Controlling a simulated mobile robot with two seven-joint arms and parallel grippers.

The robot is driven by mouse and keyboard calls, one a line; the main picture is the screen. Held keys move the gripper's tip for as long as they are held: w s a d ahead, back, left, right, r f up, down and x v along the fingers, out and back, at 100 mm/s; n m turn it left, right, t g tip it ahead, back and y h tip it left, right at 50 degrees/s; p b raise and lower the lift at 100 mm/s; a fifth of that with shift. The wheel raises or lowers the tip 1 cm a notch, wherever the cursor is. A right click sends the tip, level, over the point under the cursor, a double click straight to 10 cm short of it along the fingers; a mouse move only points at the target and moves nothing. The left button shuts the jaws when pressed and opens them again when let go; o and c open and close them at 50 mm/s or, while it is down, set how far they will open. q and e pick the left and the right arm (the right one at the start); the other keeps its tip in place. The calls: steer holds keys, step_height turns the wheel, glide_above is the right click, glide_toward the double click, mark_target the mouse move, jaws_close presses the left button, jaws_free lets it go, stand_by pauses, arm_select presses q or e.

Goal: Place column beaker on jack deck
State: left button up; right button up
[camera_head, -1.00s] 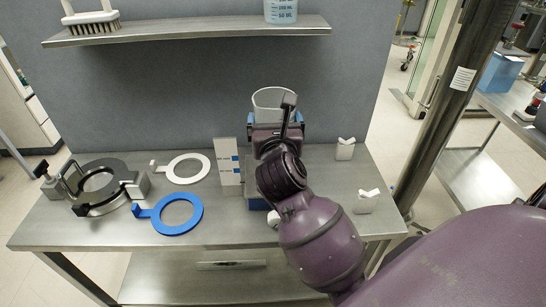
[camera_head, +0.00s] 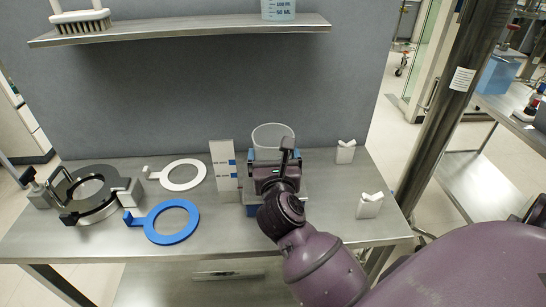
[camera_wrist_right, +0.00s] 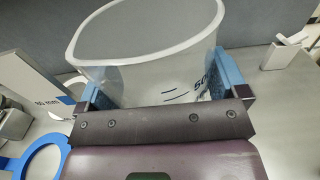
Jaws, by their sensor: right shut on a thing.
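The clear beaker (camera_head: 272,135) stands upright at the back middle of the bench, between the blue fingers of my right gripper (camera_head: 272,158). In the right wrist view, the beaker (camera_wrist_right: 150,48) fills the space between both fingers, with its open rim up and dark volume marks on its wall. My right gripper is shut on it. The jack (camera_head: 251,210), bluish with a grey deck, is mostly hidden under my gripper and arm. The beaker is above or at the deck; its base is hidden, so I cannot tell whether they touch. My left gripper is not in view.
A white height card (camera_head: 223,165) stands just left of the jack. A blue ring (camera_head: 188,236), a white ring (camera_head: 200,180) and a dark ring clamp (camera_head: 72,212) lie further left. Two white V-shaped blocks (camera_head: 369,205) stand at right. A shelf (camera_head: 190,30) hangs above.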

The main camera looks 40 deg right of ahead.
steer(key=shift+f, duration=0.2)
steer(key=o, duration=0.6)
steer(key=shift+r, duration=0.25)
steer(key=v, duration=1.1)
steer(key=shift+s+a+f+b, duration=0.15)
steer(key=shift+s+a+b, duration=0.15)
steer(key=shift+b, duration=0.1)
steer(key=shift+s, duration=0.15)
